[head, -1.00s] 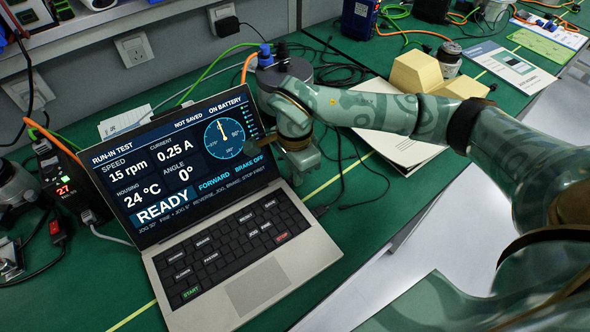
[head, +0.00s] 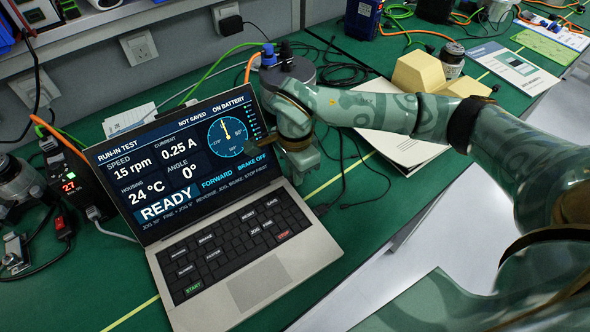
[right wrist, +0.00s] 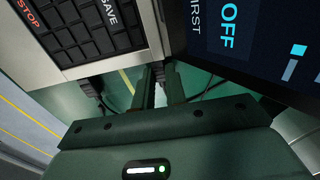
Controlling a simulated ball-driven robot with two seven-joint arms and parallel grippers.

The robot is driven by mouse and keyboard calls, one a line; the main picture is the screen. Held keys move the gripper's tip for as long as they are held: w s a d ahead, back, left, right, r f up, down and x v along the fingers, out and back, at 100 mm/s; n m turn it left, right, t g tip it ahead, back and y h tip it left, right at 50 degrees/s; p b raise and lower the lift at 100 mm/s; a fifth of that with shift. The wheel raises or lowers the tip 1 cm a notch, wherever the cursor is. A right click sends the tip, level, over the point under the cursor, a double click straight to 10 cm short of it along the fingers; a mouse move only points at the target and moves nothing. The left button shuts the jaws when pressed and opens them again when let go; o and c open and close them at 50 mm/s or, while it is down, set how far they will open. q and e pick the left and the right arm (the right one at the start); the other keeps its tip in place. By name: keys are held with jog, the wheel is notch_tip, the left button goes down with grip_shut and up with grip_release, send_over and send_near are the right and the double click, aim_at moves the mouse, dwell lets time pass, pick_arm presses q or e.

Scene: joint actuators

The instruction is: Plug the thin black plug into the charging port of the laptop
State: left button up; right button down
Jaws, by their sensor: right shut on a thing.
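The laptop (head: 275,262) stands open on the green bench, its screen (head: 180,165) lit with "ON BATTERY". My right gripper (head: 300,172) is at the laptop's right side, close to the hinge end. In the right wrist view my right gripper (right wrist: 160,80) points at the gap between the keyboard base and the screen. It is shut on a small dark piece, the thin black plug (right wrist: 158,68) as far as I can tell, mostly hidden by the fingers. The charging port is not visible, and I cannot tell whether the plug touches the laptop. My left gripper is out of view.
Another black connector (right wrist: 97,80) with a cable is at the laptop's side edge. Loose black cables lie right of the laptop. A grey cylindrical actuator (head: 287,75) stands behind my wrist. Papers (head: 395,145) and a beige block (head: 418,72) lie right. A red-lit device (head: 68,180) stands left.

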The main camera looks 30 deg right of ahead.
jog(key=c, duration=1.3)
grip_release()
jog(key=shift+c, duration=0.2)
jog(key=shift+r, duration=0.1)
